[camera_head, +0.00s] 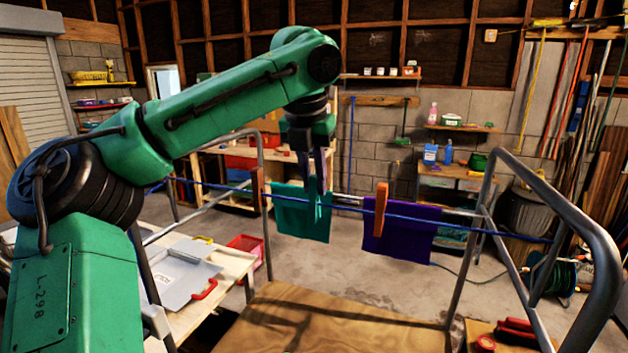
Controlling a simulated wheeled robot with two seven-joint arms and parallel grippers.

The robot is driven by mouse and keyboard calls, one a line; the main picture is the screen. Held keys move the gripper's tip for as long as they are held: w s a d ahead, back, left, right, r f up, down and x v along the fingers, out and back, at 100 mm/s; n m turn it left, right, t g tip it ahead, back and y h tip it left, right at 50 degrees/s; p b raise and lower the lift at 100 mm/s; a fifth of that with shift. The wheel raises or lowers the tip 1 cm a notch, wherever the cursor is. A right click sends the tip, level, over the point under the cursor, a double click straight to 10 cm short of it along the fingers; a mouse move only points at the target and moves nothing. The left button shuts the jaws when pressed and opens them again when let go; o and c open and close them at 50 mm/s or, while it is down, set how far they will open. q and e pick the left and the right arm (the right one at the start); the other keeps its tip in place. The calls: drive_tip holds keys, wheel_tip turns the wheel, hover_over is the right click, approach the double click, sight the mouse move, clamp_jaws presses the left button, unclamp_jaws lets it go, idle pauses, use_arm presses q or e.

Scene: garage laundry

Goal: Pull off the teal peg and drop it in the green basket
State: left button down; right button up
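The teal peg (318,208) stands upright on the blue line, over the teal cloth (290,215). My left gripper (317,170) points down from above, with its fingertips at the top of the teal peg. From this angle I cannot tell whether the fingers touch the peg or how far apart they are. I cannot make out a green basket. My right gripper is not in view.
A purple cloth (402,234) hangs beside the teal one. Metal tube frames (590,240) flank the wooden board (320,325). A pink-red basket (246,246) stands behind the left table.

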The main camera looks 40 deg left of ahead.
use_arm(q)
drive_tip(key=shift+w+r+p, duration=0.2)
drive_tip(key=shift+r+p, duration=0.1)
drive_tip(key=shift+r, duration=1.65)
drive_tip(key=shift+v, duration=1.05)
drive_tip(key=shift+w+a, duration=0.15)
